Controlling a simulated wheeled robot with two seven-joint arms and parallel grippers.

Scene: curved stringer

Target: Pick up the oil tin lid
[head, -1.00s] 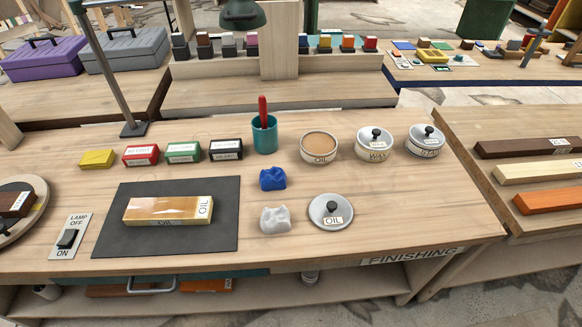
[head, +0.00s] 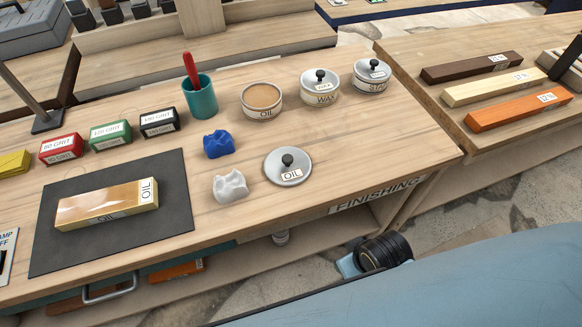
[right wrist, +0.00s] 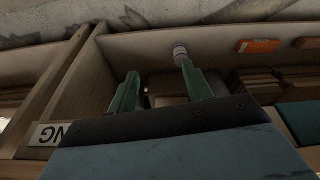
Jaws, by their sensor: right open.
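The oil tin lid (head: 287,167) is a grey disc with a black knob and an OIL label. It lies flat on the finishing bench, near its front edge. The open oil tin (head: 262,101) stands behind it. My right gripper (right wrist: 157,88) shows in the right wrist view with its two green fingers apart and nothing between them. It is low, facing the shelf space under the bench, and the lid is not in that view. In the head view part of my arm shows at the lower right, clear of the lid. My left gripper is not in view.
A white cloth (head: 230,187) and a blue cloth (head: 218,144) lie left of the lid. The wax tin (head: 319,88) and another lidded tin (head: 371,77) stand behind it. The bench's front edge and the shelf below are close to my right gripper. Bench top right of the lid is clear.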

